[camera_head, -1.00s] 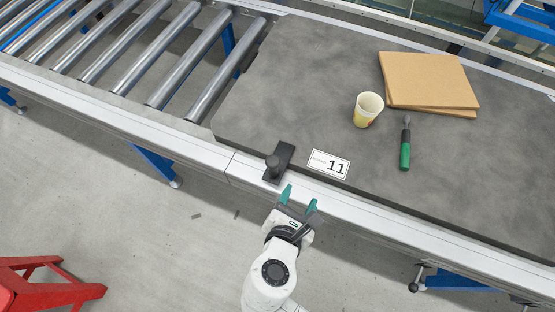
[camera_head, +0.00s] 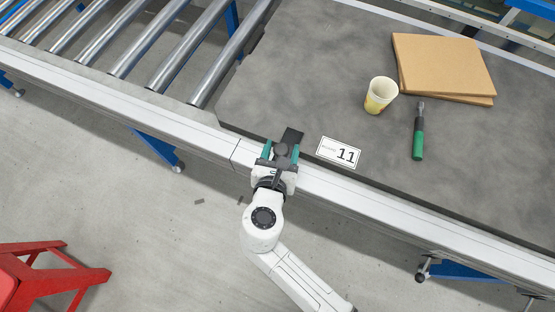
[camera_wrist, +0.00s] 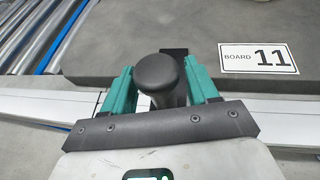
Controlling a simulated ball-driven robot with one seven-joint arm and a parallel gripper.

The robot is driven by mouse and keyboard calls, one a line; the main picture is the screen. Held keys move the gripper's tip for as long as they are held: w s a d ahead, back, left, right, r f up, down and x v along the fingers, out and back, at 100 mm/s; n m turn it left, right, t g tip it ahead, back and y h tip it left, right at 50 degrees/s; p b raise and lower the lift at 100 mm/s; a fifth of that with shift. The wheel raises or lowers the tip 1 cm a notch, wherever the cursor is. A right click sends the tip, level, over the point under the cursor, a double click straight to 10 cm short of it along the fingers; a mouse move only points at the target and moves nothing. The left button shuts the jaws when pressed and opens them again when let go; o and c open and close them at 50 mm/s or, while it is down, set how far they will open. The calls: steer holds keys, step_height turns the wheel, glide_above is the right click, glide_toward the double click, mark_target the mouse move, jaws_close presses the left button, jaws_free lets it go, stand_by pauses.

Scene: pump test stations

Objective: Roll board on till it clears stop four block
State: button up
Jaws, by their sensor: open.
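The board (camera_head: 300,80) is a large dark grey slab lying on the conveyor, with a white "BOARD 11" label (camera_head: 339,152) near its front edge. A black knob handle (camera_head: 281,150) on a dark plate stands at the board's front left corner area. My gripper (camera_head: 281,154) is open, its green fingers on either side of the knob. In the wrist view the knob (camera_wrist: 159,80) stands between the two fingers, with gaps visible beside it. I cannot make out a stop block.
On the board are a yellow paper cup (camera_head: 380,95), a green-handled tool (camera_head: 418,135) and stacked brown cardboard sheets (camera_head: 443,65). Bare metal rollers (camera_head: 175,62) lie left of the board. A white rail (camera_head: 400,204) runs along the front. A red stand (camera_head: 60,277) is on the floor at lower left.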

steer(key=shift+w+d+f, duration=0.15)
steer(key=shift+w+f, duration=0.05)
steer(key=shift+w, duration=0.3)
steer(key=shift+c, duration=0.4)
jaws_close()
steer(key=shift+r, duration=0.1)
stand_by(0.7)
